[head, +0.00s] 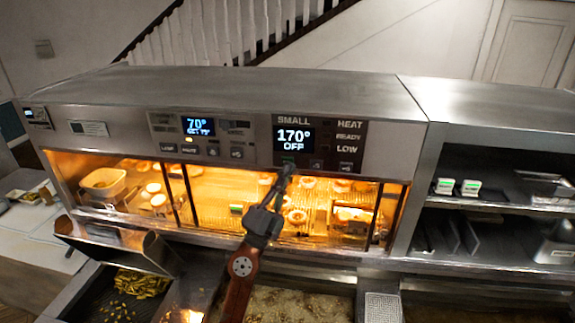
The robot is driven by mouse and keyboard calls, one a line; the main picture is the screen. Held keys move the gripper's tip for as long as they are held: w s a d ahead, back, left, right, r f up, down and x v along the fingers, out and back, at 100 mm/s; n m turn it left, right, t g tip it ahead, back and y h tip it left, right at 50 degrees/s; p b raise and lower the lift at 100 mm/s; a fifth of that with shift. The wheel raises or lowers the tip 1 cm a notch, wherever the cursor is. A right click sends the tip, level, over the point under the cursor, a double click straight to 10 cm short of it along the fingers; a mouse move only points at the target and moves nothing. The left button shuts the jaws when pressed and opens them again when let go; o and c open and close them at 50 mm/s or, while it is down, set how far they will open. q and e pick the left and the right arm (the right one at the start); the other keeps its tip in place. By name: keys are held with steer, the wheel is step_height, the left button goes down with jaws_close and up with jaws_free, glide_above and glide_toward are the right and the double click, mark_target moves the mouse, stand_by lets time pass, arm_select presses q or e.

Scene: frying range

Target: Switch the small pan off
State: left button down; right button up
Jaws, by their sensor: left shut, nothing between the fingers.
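The control panel labelled SMALL (330,122) is on the steel front above the lit holding cabinet. Its display (293,138) reads 170° and OFF. The words HEAT, READY and LOW stand to the right of the display. A row of small buttons (345,167) runs below it, and the leftmost shows a green mark. My left gripper (286,171) is shut and empty. Its tips are just below that leftmost button; I cannot tell whether they touch it. My right gripper is out of view.
A second panel with a display (198,126) reading 70° is to the left. The warm cabinet (225,190) below holds food. Fry vats with oil (300,305) lie in front, and a bin of fries (140,284) is at lower left. Shelves (500,206) stand at right.

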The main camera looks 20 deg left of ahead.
arm_select(q)
steer(key=shift+s+f, duration=0.15)
steer(key=shift+f, duration=0.05)
steer(key=shift+s, duration=0.1)
steer(key=s+p, duration=0.1)
steer(key=s, duration=0.1)
steer(key=s+d+p, duration=0.1)
steer(key=s+p, duration=0.1)
steer(key=s, duration=0.1)
steer(key=shift+s+d, duration=0.3)
steer(key=shift+s, duration=0.05)
stand_by(0.4)
